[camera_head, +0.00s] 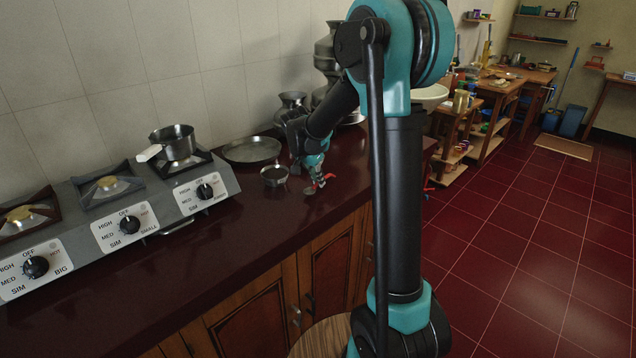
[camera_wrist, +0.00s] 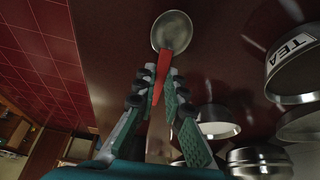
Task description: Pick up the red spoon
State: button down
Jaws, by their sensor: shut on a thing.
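The red spoon (camera_wrist: 161,76) has a red handle and a round metal bowl. In the wrist view its handle lies between the two fingers of my gripper (camera_wrist: 158,88), and its bowl points away past the fingertips. My gripper is shut on the handle. In the head view my gripper (camera_head: 316,178) is low over the dark red counter, and the spoon (camera_head: 311,189) shows small beside the fingertips. I cannot tell whether the spoon still touches the counter.
A small metal bowl (camera_head: 274,176) and a wide pan (camera_head: 251,150) stand left of my gripper. A stove (camera_head: 120,215) with a pot (camera_head: 174,143) is farther left. Metal jars (camera_head: 292,101) stand behind. The counter's front (camera_head: 230,290) is clear.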

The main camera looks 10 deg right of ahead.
notch_tip(320, 180, up, 19)
jog(key=shift+r, duration=0.2)
dwell(1.1)
